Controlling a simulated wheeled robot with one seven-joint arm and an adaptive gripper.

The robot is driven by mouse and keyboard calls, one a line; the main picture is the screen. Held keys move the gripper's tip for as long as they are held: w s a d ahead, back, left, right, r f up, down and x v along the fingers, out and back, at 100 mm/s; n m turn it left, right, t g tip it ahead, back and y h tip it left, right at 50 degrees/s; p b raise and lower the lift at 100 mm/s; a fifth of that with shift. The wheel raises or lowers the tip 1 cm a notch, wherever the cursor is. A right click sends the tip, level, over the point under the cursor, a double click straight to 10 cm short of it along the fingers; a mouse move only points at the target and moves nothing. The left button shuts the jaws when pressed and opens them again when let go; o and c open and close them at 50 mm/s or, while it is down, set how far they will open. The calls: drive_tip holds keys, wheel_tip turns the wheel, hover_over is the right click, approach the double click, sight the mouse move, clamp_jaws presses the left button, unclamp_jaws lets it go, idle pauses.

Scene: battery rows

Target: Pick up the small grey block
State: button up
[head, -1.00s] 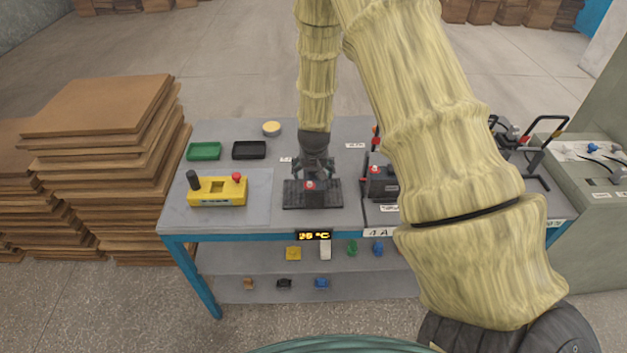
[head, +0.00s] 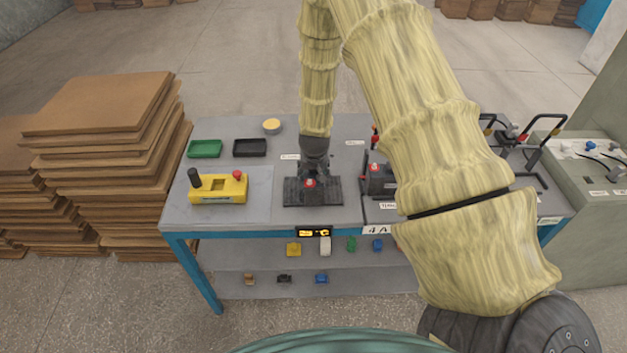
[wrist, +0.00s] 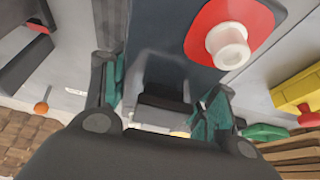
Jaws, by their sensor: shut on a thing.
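My gripper (head: 311,176) is at the dark stand on the workbench, just behind a red button. In the wrist view, my gripper (wrist: 164,95) has its two green-padded fingers on either side of a small grey block (wrist: 163,88) and is shut on it. The block's lower part is hidden, and I cannot tell whether it touches the stand. In the head view my fingers hide the block. The dark stand (head: 330,197) has a red button with a white top (wrist: 231,46), close beside the block in the wrist view.
A yellow box (head: 218,190) with a black knob and red button stands left. Green (head: 204,149) and black (head: 250,148) trays and a round yellow-topped tin (head: 272,126) lie behind. A dark device (head: 379,181) stands right. Tall brown board stacks (head: 95,130) flank the bench's left side.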

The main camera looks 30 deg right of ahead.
clamp_jaws()
drive_tip(key=shift+w, duration=0.1)
drive_tip(key=shift+d+r, duration=0.1)
drive_tip(key=shift+r, duration=0.15)
